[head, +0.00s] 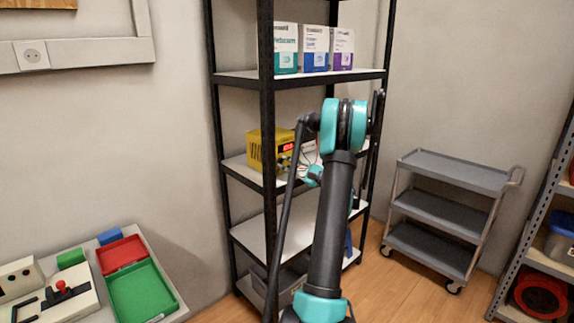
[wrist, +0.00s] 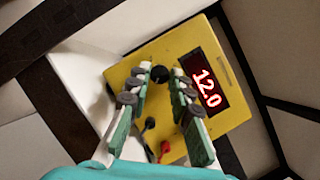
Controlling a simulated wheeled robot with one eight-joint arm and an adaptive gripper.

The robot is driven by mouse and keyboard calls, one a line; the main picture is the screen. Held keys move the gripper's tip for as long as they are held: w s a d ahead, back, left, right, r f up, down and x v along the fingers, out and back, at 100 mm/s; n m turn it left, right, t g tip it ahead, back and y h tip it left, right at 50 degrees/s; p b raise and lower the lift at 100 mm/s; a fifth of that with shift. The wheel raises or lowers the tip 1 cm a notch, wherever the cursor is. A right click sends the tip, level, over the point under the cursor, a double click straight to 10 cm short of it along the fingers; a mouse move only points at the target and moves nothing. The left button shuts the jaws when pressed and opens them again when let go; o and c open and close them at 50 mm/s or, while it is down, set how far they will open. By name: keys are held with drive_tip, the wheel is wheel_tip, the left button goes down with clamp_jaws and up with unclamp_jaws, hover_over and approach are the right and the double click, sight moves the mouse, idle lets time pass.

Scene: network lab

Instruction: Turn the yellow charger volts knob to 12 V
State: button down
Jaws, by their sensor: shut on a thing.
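The yellow charger (head: 255,151) stands on a middle shelf of the black rack in the head view, partly hidden by my arm. In the wrist view the charger (wrist: 215,59) fills the middle, turned at an angle. Its lit red display (wrist: 205,88) reads 12.0. The dark round volts knob (wrist: 160,74) sits between the fingertips of my gripper (wrist: 161,71), which is shut on it. Any pointer mark on the knob is too small to make out.
A black and a red plug (wrist: 165,147) are on the charger's front below the knob, between my fingers. Boxes (head: 314,47) stand on the shelf above. A grey cart (head: 455,170) is to the right. A table with coloured trays (head: 140,291) is at lower left.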

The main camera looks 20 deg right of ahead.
drive_tip(key=m+t, duration=0.1)
drive_tip(key=m, duration=0.2)
drive_tip(key=m+t+h, duration=0.1)
drive_tip(key=m, duration=0.1)
drive_tip(key=m+t+h, duration=0.1)
drive_tip(key=m, duration=0.2)
drive_tip(key=shift+a+f+m, duration=0.2)
drive_tip(key=shift+f+m, duration=0.05)
drive_tip(key=shift+m, duration=0.05)
drive_tip(key=shift+m+t, duration=0.3)
drive_tip(key=shift+t, duration=0.1)
drive_tip(key=c, duration=1.3)
unclamp_jaws()
drive_tip(key=shift+c, duration=0.2)
drive_tip(key=shift+s, duration=0.15)
drive_tip(key=v, duration=1.2)
drive_tip(key=shift+r, duration=0.15)
